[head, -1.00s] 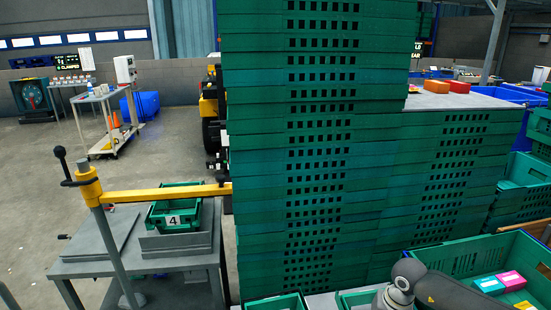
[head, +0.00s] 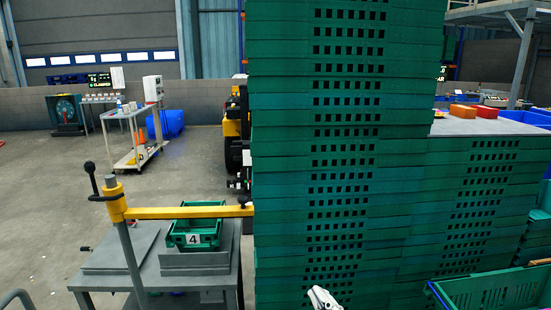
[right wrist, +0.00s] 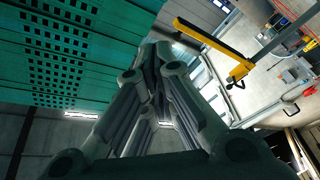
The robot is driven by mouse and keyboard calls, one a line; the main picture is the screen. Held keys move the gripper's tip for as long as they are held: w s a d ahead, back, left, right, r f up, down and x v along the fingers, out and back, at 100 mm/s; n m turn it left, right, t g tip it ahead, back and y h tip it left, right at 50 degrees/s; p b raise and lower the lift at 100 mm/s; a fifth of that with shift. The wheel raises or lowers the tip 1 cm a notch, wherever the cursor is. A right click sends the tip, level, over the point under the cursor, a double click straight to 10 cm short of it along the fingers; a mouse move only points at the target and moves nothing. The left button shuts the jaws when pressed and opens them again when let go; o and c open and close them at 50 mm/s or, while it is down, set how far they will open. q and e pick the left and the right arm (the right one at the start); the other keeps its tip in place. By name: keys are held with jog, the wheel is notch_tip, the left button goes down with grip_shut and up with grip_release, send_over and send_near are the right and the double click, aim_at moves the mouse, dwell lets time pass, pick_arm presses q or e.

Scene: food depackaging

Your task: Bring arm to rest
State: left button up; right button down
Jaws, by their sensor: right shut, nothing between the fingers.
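My right gripper (head: 322,299) shows only as a small pale piece at the bottom edge of the head view, in front of the tall stack of green crates (head: 345,150). In the right wrist view the fingers of my right gripper (right wrist: 157,52) come together, shut with nothing between them. The stack (right wrist: 60,50) also shows there at the upper left, with the fingers apart from it. My left gripper is in neither view.
A lower crate stack (head: 475,200) stands right of the tall one. An open green crate (head: 490,292) is at the lower right. A grey table (head: 150,283) holds a small green bin labelled 4 (head: 195,228), under a yellow bar (head: 185,212). Open floor lies at the left.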

jog(key=s+d+f+m+g+h, duration=0.55)
jog(key=d+f+m+h, duration=0.35)
jog(key=f, duration=0.3)
jog(key=s+d+f+m+g+y, duration=0.1)
jog(key=s+f+g, duration=0.4)
jog(key=s, duration=0.5)
jog(key=s+d+f+m+g+y, duration=0.1)
jog(key=s+f+g, duration=0.35)
jog(key=s, duration=0.65)
notch_tip(320, 180, down, 29)
jog(key=s+g+b, duration=0.1)
jog(key=s+b, duration=0.1)
jog(key=s+d+f+g+b, duration=0.1)
jog(key=s+d+f+b, duration=0.1)
jog(key=s+f, duration=1.4)
jog(key=shift+d+f+n, duration=0.3)
jog(key=shift+d+f, duration=0.2)
jog(key=shift+f, duration=0.3)
